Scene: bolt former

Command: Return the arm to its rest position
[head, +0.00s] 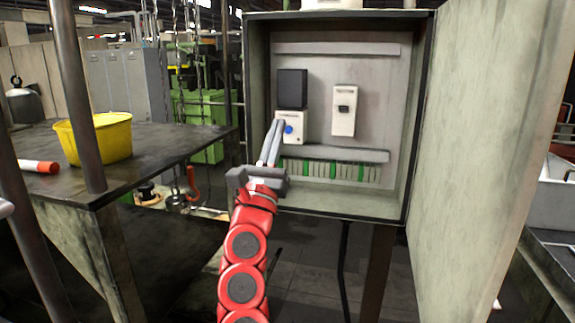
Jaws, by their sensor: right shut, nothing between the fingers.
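My right arm is red and reaches up from the bottom middle of the head view. My right gripper (274,126) is shut and empty, with its two long grey fingers side by side. Its tips are in front of a white module with a blue round button (288,129) in the open grey cabinet (339,212). I cannot tell whether the tips touch the module. My left gripper is not in view.
The cabinet door (490,130) stands open on the right. Inside are a dark box (292,88), a white switch unit (344,110) and a terminal strip (330,171). At left, a dark table (165,145) holds a yellow bucket (103,138). Posts stand in front.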

